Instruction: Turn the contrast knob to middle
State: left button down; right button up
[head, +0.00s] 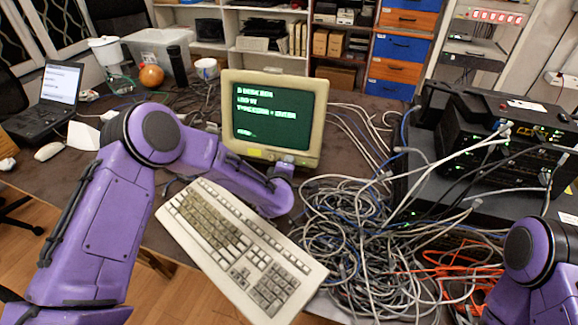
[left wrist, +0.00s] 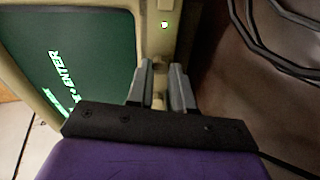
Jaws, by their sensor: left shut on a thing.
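A beige monitor (head: 314,88) with green text on its dark screen stands on the desk behind the keyboard. My left gripper (head: 284,170) is at the monitor's lower right front corner. In the left wrist view, its two grey fingers (left wrist: 161,82) point at the beige bezel (left wrist: 152,42) beside the screen, with a narrow gap between them. They are shut on the contrast knob, which is mostly hidden between the fingertips, so its setting cannot be read. My right gripper is out of view.
A beige keyboard (head: 240,250) lies in front of the monitor, under my left forearm. A large tangle of grey cables (head: 350,230) fills the desk to the right, beside black network gear (head: 510,140). A laptop (head: 55,98) and an orange ball (head: 152,76) are at left.

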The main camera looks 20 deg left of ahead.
pick_arm(q)
jog(key=shift+d+f, duration=0.1)
jog(key=shift+d, duration=0.05)
jog(key=c, duration=1.1)
grip_release()
jog(key=shift+o, duration=0.4)
jog(key=shift+s, duration=0.15)
jog(key=b+v, duration=0.1)
jog(key=v, duration=0.9)
jog(key=shift+s, duration=0.2)
